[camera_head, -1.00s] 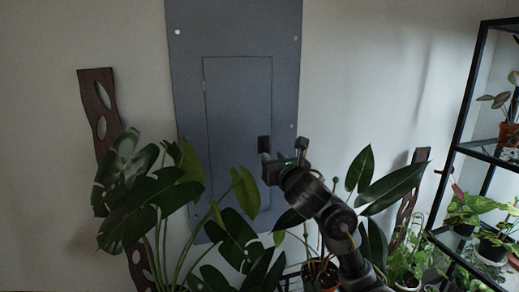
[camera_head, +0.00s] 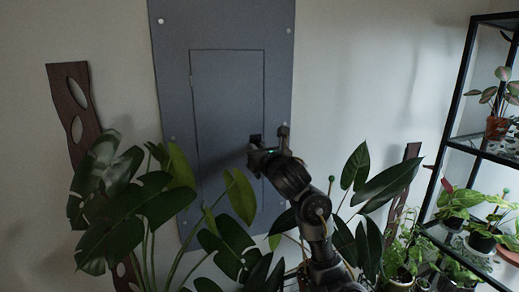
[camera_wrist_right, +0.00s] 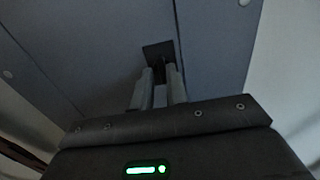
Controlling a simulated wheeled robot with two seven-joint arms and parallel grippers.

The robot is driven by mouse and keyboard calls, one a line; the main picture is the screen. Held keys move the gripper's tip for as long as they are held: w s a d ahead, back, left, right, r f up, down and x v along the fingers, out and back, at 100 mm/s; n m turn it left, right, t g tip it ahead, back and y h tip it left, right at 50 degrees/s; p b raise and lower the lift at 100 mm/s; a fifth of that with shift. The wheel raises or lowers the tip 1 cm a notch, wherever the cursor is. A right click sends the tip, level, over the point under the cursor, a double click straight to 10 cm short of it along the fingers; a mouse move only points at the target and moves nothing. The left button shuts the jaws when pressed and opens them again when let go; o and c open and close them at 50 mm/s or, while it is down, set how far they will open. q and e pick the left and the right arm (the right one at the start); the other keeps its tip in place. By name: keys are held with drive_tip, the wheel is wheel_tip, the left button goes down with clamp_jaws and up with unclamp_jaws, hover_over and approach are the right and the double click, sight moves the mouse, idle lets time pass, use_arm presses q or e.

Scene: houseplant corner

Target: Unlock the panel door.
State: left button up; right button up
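The grey panel door (camera_head: 228,105) is closed, lying flush in a larger grey panel (camera_head: 172,95) on the wall. Its dark latch (camera_head: 255,139) sits at the door's right edge; in the right wrist view its square plate (camera_wrist_right: 152,50) has a narrow dark piece standing out. My right gripper (camera_head: 262,153) is at the latch, partly covering it. In the right wrist view the two fingers of my right gripper (camera_wrist_right: 160,84) are close together on either side of that narrow piece and look shut on it. Their exact contact is in shadow. My left gripper is not in view.
Large leafy plants (camera_head: 130,205) stand in front of the panel's lower left, and more leaves (camera_head: 385,188) are right of my arm. A black shelf (camera_head: 460,85) with potted plants is at the right. The wall between panel and shelf is mostly clear.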

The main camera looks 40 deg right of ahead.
drive_tip(key=shift+d, duration=0.25)
clamp_jaws()
drive_tip(key=shift+m, duration=0.4)
drive_tip(key=m, duration=0.7)
drive_tip(key=shift+a+m, duration=0.1)
drive_tip(key=shift+m, duration=0.2)
drive_tip(key=m, duration=0.4)
drive_tip(key=shift+r+m+p, duration=0.1)
drive_tip(key=shift+m+p, duration=0.2)
drive_tip(key=shift+p, duration=0.05)
drive_tip(key=m, duration=0.4)
drive_tip(key=shift+m, duration=0.4)
